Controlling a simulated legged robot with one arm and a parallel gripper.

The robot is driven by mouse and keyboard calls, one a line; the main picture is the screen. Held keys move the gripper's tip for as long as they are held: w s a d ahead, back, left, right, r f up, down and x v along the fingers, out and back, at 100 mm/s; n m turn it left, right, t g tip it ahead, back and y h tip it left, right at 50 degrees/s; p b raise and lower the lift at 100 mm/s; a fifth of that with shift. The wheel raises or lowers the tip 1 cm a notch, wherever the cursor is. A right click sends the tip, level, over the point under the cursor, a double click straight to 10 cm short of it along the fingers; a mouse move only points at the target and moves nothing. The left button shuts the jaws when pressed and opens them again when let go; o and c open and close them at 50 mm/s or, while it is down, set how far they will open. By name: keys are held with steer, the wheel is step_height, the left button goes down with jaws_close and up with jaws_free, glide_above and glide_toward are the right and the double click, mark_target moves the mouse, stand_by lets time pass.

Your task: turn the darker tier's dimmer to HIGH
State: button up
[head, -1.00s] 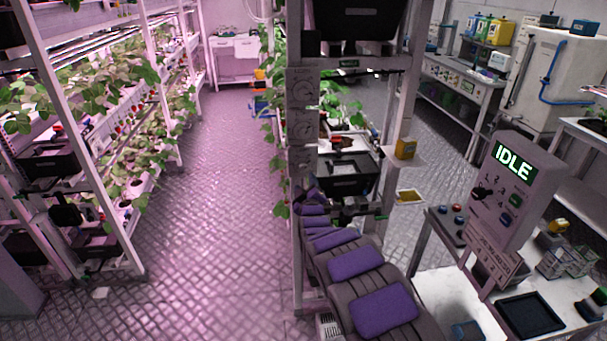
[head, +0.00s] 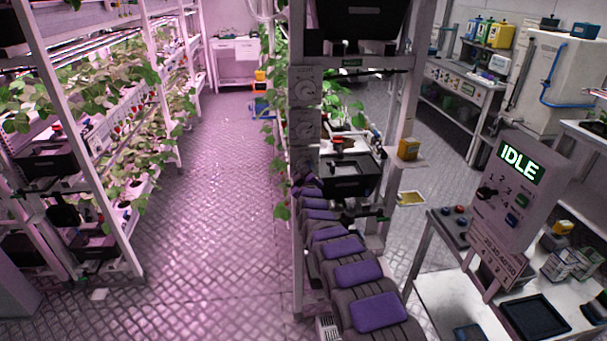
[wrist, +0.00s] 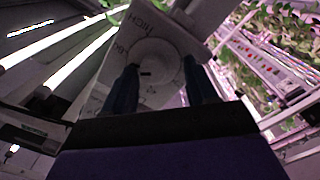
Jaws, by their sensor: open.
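A column of dimmer plates stands on the near rack's upright in the head view. The top dial (head: 306,88) and the middle dial (head: 306,125) are clear. The lowest plate is partly hidden by the end of my arm. In the wrist view a round pale dial (wrist: 155,58) sits on a tilted white plate (wrist: 120,58) with HIGH printed near its top. My gripper (wrist: 160,66) is open, with its dark fingers on either side of the dial. I cannot tell if they touch it. Which tier is darker is not clear.
Planted racks (head: 95,130) line the left, with a clear tiled aisle (head: 215,190) between. A console reading IDLE (head: 510,180) stands at right by a bench with trays. A black bin (head: 350,175) sits on the near rack behind my arm.

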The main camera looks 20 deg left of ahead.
steer(key=shift+w+d+r, duration=0.15)
steer(key=shift+d, duration=0.35)
steer(key=shift+a, duration=0.1)
steer(key=shift+a, duration=0.3)
steer(key=shift+c, duration=1.4)
steer(key=shift+d+f, duration=0.1)
steer(key=shift+f, duration=0.1)
steer(key=c, duration=0.8)
